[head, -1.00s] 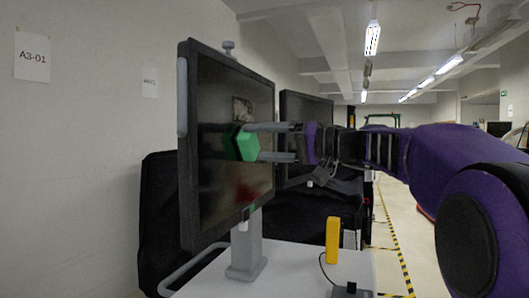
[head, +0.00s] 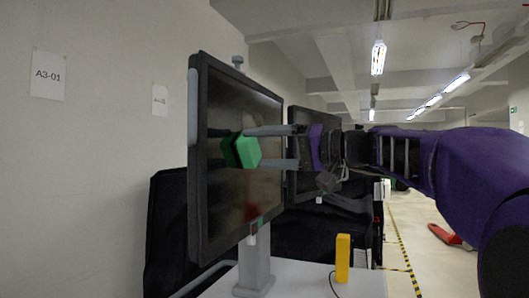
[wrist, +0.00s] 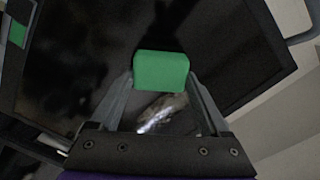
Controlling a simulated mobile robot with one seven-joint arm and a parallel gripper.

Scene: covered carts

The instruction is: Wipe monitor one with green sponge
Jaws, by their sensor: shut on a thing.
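The near monitor (head: 225,100) stands on a grey stand, its dark screen facing right toward my arm. My gripper (head: 256,149) is shut on the green sponge (head: 240,152), in front of the screen's middle. I cannot tell whether the sponge touches the glass. In the wrist view the sponge (wrist: 161,70) sits between the fingertips. A pale smudge (wrist: 162,112) shows on the screen there, between the fingers. A faint reddish smudge (head: 250,212) is low on the screen in the head view.
A second monitor (head: 308,118) stands behind, partly hidden by my gripper. A yellow upright object (head: 343,258) stands on the white cart top (head: 300,278). Black covered shapes (head: 165,230) are behind the near monitor. Open floor lies at right.

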